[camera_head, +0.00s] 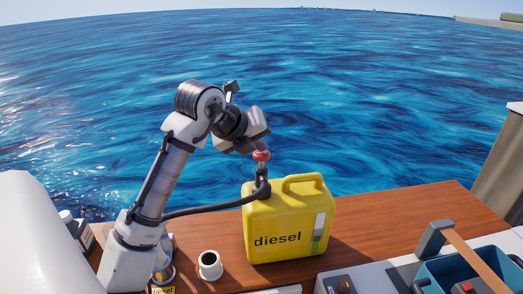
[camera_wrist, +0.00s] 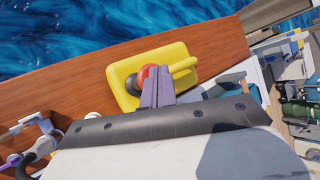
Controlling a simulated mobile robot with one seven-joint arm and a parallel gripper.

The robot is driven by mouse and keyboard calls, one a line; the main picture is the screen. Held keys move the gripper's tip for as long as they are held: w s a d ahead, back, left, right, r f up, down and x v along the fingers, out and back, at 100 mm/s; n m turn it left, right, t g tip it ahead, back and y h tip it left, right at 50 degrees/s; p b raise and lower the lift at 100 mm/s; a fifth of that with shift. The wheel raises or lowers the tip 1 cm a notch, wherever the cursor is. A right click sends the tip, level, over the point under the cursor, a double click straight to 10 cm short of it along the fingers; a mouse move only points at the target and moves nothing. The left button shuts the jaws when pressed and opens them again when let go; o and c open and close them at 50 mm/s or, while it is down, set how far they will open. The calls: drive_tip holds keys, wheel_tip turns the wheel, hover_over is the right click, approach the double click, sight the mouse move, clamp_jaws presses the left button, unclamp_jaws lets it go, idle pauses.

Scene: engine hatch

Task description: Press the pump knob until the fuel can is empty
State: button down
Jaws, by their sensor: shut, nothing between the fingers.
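The yellow fuel can (camera_head: 285,225), marked "diesel", stands upright on the wooden deck; it also shows in the wrist view (camera_wrist: 178,50). A strip on its right side (camera_head: 319,233) is pale above and green lower down. The red pump knob (camera_head: 261,155) sits on the dark pump at the can's top left; it also shows in the wrist view (camera_wrist: 146,72). My gripper (camera_head: 262,146) is shut, fingertips directly above the knob, at or very near its top. In the wrist view my gripper (camera_wrist: 157,78) partly covers the knob; contact cannot be told.
A black hose (camera_head: 210,208) runs left from the pump. A white cup-like filler (camera_head: 210,262) stands left of the can. A blue tray (camera_head: 470,272) and a wooden-handled hammer (camera_head: 440,240) lie at the right. Deck right of the can (camera_head: 400,215) is clear.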

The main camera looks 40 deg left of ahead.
sight(259, 155)
drive_tip(key=shift+f+b, duration=0.75)
drive_tip(key=shift+f, duration=0.3)
idle(0.6)
drive_tip(key=shift+r, duration=0.1)
drive_tip(key=shift+r+p, duration=1.35)
drive_tip(key=shift+r, duration=0.6)
drive_tip(key=shift+r, duration=0.1)
wheel_tip(259, 155, up, 5)
drive_tip(key=p, duration=0.3)
